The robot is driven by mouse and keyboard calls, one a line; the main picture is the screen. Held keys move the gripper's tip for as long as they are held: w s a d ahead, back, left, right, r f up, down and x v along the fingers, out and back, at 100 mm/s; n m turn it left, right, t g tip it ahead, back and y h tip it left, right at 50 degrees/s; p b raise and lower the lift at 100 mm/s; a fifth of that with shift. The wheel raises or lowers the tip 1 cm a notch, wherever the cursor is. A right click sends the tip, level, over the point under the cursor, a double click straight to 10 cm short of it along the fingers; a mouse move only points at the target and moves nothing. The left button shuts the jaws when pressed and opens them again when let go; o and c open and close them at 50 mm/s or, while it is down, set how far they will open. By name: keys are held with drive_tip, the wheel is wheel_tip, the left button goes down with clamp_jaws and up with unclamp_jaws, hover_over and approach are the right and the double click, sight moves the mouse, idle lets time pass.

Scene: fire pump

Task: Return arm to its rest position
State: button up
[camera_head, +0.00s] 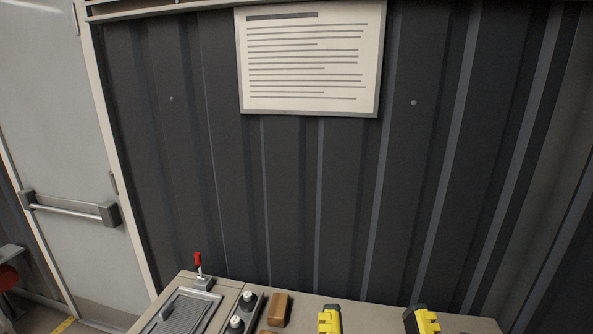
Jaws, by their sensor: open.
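No part of my arm or my gripper can be made out in this view. A bench top (365,307) runs along the bottom of the picture against a dark ribbed wall. Two yellow-and-black devices, one near the middle (330,320) and one to the right (424,320), stand at the bench and are cut off by the lower edge. What they are cannot be told.
A red-handled lever (198,264), a grey framed panel (180,312), black knobs (248,298) with white tops and a brown block (280,309) are at the bench's left. A notice (310,60) hangs above. A door with a push bar (70,209) is left.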

wheel_tip(320, 180, up, 25)
drive_tip(key=p, duration=2.2)
drive_tip(key=shift+r, duration=0.2)
